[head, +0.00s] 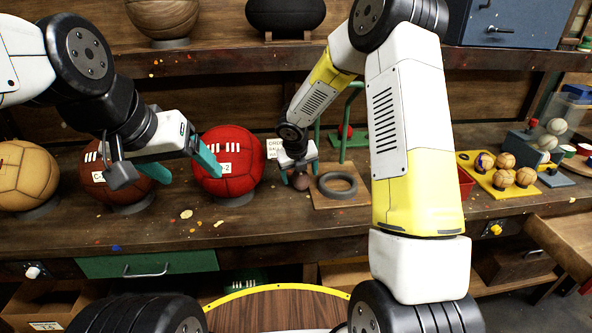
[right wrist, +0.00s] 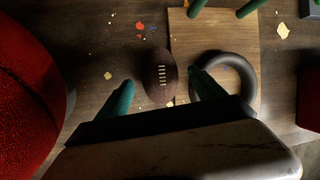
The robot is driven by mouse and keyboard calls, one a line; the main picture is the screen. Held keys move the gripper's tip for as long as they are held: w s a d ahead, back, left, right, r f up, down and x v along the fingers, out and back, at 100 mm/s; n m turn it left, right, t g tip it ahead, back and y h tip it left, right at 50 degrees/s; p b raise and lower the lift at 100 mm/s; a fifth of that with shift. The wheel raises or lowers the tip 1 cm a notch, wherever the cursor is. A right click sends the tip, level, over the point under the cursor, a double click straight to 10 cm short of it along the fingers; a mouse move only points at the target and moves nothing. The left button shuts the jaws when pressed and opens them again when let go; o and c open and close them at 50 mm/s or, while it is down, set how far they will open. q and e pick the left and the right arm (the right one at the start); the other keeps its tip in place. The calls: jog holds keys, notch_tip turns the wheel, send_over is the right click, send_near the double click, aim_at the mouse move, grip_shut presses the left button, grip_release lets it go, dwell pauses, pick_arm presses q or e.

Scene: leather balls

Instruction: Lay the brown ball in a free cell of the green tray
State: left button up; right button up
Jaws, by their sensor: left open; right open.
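A small brown ball (right wrist: 160,72), shaped like a football with pale laces, lies by the left edge of a wooden board in the right wrist view. In the head view it shows small and dark (head: 299,182). My right gripper (right wrist: 163,92) is open, with a teal finger on each side of the ball and gaps between. It also shows in the head view (head: 298,170), over the bench. My left gripper (head: 180,164) is open and empty in front of the large red and brown balls. I cannot make out a green tray with cells in either view.
A grey ring (head: 337,184) lies on the wooden board (head: 342,204) beside the brown ball. A large red ball (head: 228,176) stands to the left. A green stand (head: 355,139) is behind. A yellow tray (head: 483,181) with several small balls sits at the right.

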jog(key=shift+x, duration=1.1)
jog(key=c, duration=1.7)
jog(key=shift+r, duration=0.1)
jog(key=shift+r, duration=0.1)
